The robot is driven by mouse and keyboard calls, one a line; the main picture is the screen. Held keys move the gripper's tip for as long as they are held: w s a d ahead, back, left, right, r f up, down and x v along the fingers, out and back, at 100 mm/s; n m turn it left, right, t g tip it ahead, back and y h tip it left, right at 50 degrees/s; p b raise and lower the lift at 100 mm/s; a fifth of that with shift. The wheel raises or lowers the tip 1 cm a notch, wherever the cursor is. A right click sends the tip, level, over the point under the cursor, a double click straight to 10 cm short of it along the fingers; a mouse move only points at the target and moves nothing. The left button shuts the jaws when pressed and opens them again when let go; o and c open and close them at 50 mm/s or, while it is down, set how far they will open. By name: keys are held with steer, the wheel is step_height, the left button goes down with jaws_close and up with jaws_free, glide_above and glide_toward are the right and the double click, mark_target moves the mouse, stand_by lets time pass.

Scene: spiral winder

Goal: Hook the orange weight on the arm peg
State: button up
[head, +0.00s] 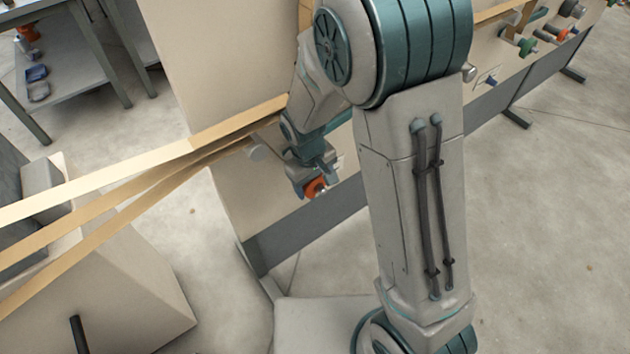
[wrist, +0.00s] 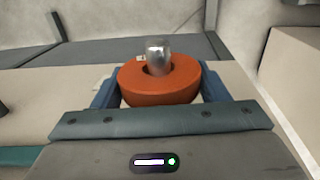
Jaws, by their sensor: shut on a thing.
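The orange weight (wrist: 160,90) is a thick ring. My gripper (wrist: 158,93) is shut on it, with one blue finger at each side. A silver round-ended peg (wrist: 158,56) shows at the ring's hole and rises above its far side. I cannot tell how far the ring sits along the peg. In the head view the orange weight (head: 316,187) shows small and partly covered by my gripper (head: 318,180), in front of the beige machine panel. The peg cannot be made out there.
Several tan strips (head: 130,195) run from the lower left up to the panel, close to my arm. A pale round roller end (head: 259,150) is left of my gripper. A grey rail (head: 310,222) runs along the panel's foot.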

steer(key=o, duration=1.5)
steer(key=shift+w+a, duration=0.1)
steer(key=shift+w, duration=0.05)
steer(key=shift+o, duration=0.2)
step_height(320, 180, up, 14)
steer(key=s+a+p, duration=0.1)
steer(key=p, duration=0.1)
steer(key=s+d+r+m+t+y+p, duration=0.1)
steer(key=s+d+r+m+t+p, duration=0.1)
steer(key=s+d+r+m+p, duration=0.5)
steer(key=s+d+r, duration=0.6)
steer(key=d+r, duration=0.1)
steer(key=shift+d, duration=0.25)
